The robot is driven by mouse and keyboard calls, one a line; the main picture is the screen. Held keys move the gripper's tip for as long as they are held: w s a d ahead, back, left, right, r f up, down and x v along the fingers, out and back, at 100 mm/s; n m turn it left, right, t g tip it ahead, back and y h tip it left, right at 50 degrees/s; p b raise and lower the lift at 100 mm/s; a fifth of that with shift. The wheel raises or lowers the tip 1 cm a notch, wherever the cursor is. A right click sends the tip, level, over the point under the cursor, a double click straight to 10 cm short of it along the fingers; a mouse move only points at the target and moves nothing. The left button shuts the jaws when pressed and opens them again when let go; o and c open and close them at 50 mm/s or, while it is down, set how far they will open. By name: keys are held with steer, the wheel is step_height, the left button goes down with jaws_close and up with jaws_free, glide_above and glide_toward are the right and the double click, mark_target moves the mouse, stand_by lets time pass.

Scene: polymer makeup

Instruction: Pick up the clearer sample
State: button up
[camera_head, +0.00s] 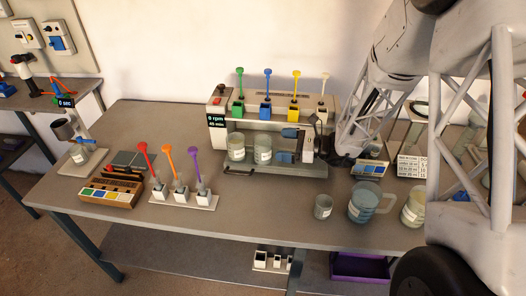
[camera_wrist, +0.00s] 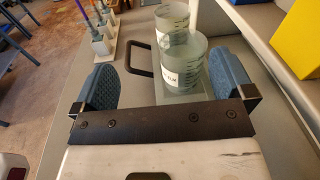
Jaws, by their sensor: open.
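Two glass beakers with white labels stand side by side on the machine's shelf: the left beaker (camera_head: 236,147) and the right beaker (camera_head: 263,150). Both look pale grey-green, and I cannot tell which is clearer. In the wrist view the right beaker (camera_wrist: 182,68) is nearest, ahead of the fingers and nearer the right finger. The left beaker (camera_wrist: 172,20) stands behind it, partly hidden.
The machine (camera_head: 217,110) has coloured funnels on top and a front handle (camera_head: 239,172). A small beaker (camera_head: 323,207), a jug (camera_head: 366,201) and another beaker (camera_head: 413,209) stand front right. A rack of bottles with coloured stirrers (camera_head: 183,198) is left. The table's front middle is clear.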

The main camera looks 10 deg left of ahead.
mark_target(263, 141)
steer(key=shift+w+f+m+t+y, duration=0.3)
steer(key=shift+w+f+m+t, duration=0.6)
steer(key=shift+w+f, duration=0.4)
steer(key=shift+a, duration=0.15)
steer(key=shift+w+a, duration=0.15)
steer(key=shift+a, duration=1.05)
steer(key=shift+w+a, duration=0.2)
steer(key=shift+a, duration=1.1)
steer(key=shift+w+a, duration=0.2)
steer(key=shift+a, duration=1.05)
steer(key=c, duration=1.1)
